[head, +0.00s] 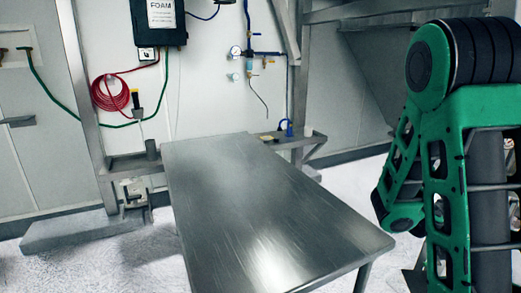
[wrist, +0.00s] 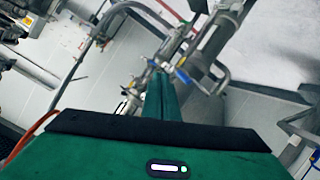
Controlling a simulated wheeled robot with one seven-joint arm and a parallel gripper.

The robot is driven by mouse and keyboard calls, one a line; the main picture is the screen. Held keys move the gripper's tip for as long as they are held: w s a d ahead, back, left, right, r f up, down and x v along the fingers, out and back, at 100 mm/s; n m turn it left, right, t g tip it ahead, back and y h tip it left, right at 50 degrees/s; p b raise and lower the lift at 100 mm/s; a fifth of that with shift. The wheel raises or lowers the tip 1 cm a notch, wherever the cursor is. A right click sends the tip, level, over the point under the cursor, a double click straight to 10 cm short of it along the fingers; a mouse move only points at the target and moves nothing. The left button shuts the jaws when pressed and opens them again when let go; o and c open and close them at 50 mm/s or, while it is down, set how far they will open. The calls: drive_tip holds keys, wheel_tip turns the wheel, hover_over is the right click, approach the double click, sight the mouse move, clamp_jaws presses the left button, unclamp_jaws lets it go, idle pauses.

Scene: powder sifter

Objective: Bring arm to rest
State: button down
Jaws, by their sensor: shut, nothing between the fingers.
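My arm (head: 435,130) is green with dark joints and stands folded at the right side of the head view. Its upper joint is near the top edge and a lower joint hangs beside the table's right corner, apart from it in the picture. My gripper is not visible in the head view. In the wrist view, my gripper (wrist: 160,76) shows as green fingers close together beyond the green wrist body. The fingers are shut with nothing held. They point toward metal pipes and valves that are some way beyond.
A bare steel table (head: 265,205) fills the middle of the head view. Behind it are a red coiled hose (head: 111,93), a black FOAM box (head: 158,22) and blue piping (head: 264,53) on the wall. Metal pipes (wrist: 205,42) cross the wrist view. Floor shows left of the table.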

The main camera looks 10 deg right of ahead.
drive_tip(key=s+a+f+m+g+y, duration=0.2)
drive_tip(key=s+a+f+g+y, duration=0.15)
drive_tip(key=s+a+y, duration=0.4)
drive_tip(key=s+a+r+n+y, duration=0.1)
drive_tip(key=s+a+n+y, duration=0.1)
drive_tip(key=s+a, duration=0.3)
drive_tip(key=s+a+r+n+y, duration=0.2)
drive_tip(key=s+a, duration=0.4)
drive_tip(key=a, duration=0.8)
drive_tip(key=n+y, duration=0.1)
drive_tip(key=y, duration=0.1)
drive_tip(key=shift+s+y, duration=0.2)
drive_tip(key=shift+y, duration=0.15)
drive_tip(key=shift+s, duration=0.15)
